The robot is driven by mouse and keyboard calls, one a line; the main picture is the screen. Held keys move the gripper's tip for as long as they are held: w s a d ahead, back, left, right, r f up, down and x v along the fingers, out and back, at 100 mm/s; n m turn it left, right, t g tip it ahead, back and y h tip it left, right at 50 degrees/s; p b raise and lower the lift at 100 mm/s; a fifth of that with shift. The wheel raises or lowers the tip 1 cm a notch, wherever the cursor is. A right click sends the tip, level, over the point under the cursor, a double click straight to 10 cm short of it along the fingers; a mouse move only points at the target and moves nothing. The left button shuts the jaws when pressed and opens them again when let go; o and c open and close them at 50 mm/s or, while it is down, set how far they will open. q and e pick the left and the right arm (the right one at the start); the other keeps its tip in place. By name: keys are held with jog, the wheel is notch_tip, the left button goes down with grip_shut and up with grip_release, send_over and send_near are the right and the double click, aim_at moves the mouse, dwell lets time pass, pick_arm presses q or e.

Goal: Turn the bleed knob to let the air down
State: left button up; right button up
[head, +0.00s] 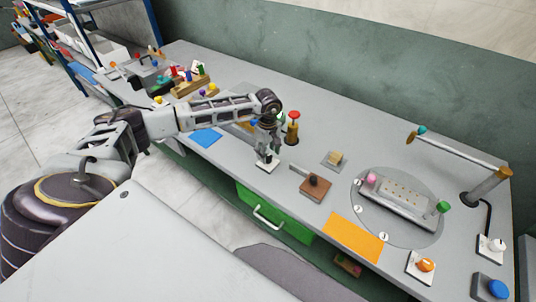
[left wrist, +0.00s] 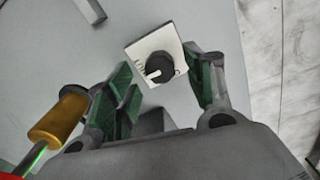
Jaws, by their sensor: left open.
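A black knob (left wrist: 160,68) with a white pointer line sits on a small white plate (left wrist: 143,49) with dark lettering, too small to read surely. In the head view the plate (head: 267,166) lies near the bench's front edge, under my left gripper (head: 266,153). My left gripper is open and points down; in the left wrist view its green-padded fingers (left wrist: 165,84) stand apart on either side of the knob's line, with nothing between them held. I cannot tell whether they touch it. An orange knob (head: 426,265) sits on another white plate at the right. No label names the bleed knob.
A red-topped brass post (head: 293,127) stands close behind my left gripper. A brown block (head: 316,187) with a lever lies to its right. A round plate (head: 412,230) with a press-like fixture, an orange mat (head: 353,237) and a blue button (head: 498,289) fill the right side.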

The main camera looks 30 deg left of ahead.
pick_arm(q)
jog(key=shift+f, duration=1.1)
jog(key=c, duration=0.9)
jog(key=shift+c, duration=0.7)
